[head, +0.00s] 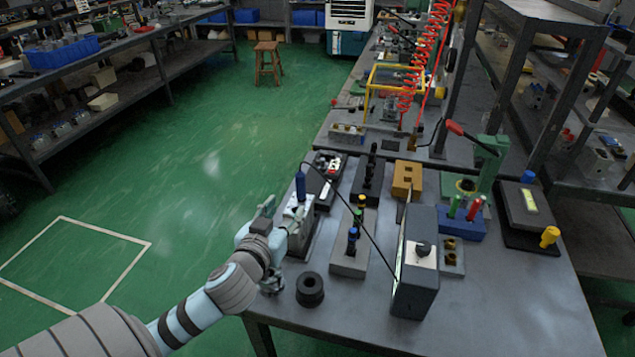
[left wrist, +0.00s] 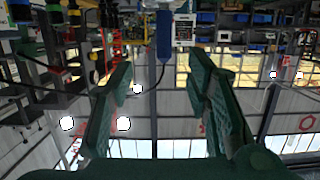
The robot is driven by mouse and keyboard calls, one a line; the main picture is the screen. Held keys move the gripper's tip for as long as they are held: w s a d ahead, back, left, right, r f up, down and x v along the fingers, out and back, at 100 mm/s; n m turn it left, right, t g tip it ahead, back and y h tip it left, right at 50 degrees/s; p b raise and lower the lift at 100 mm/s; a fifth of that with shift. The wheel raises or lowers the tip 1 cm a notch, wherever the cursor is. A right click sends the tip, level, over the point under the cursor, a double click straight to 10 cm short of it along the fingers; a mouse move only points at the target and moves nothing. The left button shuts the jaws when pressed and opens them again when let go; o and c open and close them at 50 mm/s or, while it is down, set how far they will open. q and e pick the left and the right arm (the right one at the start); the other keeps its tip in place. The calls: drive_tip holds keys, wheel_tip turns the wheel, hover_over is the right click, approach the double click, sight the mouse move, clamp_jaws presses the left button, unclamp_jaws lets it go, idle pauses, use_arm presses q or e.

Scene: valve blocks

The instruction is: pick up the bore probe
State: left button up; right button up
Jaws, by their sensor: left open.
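The bore probe (head: 300,187) has a blue handle and stands upright in a grey holder (head: 301,232) near the bench's left edge. A thin black cable rises from its top. In the left wrist view the blue handle of the probe (left wrist: 163,38) shows beyond the fingers, between their tips in the picture. My left gripper (head: 281,222) is open and empty, just left of the holder and lower than the handle. Its two green fingers (left wrist: 163,80) show apart in the wrist view. The probe's lower end is hidden in the holder. My right gripper is not in view.
The black cable arcs over to a dark gauge box (head: 416,270). A black ring (head: 310,290) lies in front of the holder. A grey block with blue-topped and other pins (head: 349,262) stands to the right. The bench's front right is clear.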

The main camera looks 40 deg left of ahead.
sight(299, 182)
use_arm(q)
drive_tip(key=x, duration=0.4)
drive_tip(key=b+x, duration=0.1)
drive_tip(key=x, duration=0.4)
drive_tip(key=a+r+b+x, duration=0.1)
drive_tip(key=x, duration=0.3)
drive_tip(key=shift+w, duration=0.2)
clamp_jaws()
